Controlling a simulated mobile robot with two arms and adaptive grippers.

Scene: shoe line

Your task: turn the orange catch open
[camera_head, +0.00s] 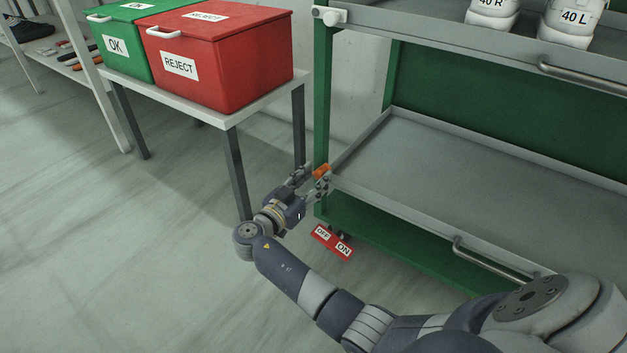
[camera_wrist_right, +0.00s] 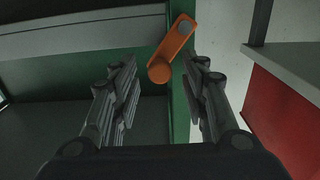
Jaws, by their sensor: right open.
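The orange catch (camera_head: 321,171) sits on the green corner post of the rack, at the left end of the lower grey tray (camera_head: 470,165). In the right wrist view the catch (camera_wrist_right: 172,50) is a short bar with a round knob at its lower end, slanting up to a grey pivot. My right gripper (camera_head: 313,176) is at the catch, with its fingers apart. In the wrist view the open fingers (camera_wrist_right: 167,75) stand either side of the knob, with nothing held. Whether they touch it I cannot tell. My left gripper is not in view.
A side table (camera_head: 228,118) left of the rack carries a green OK box (camera_head: 125,50) and a red REJECT box (camera_head: 230,75). Labelled shoes (camera_head: 492,12) stand on the upper shelf. Open floor lies left.

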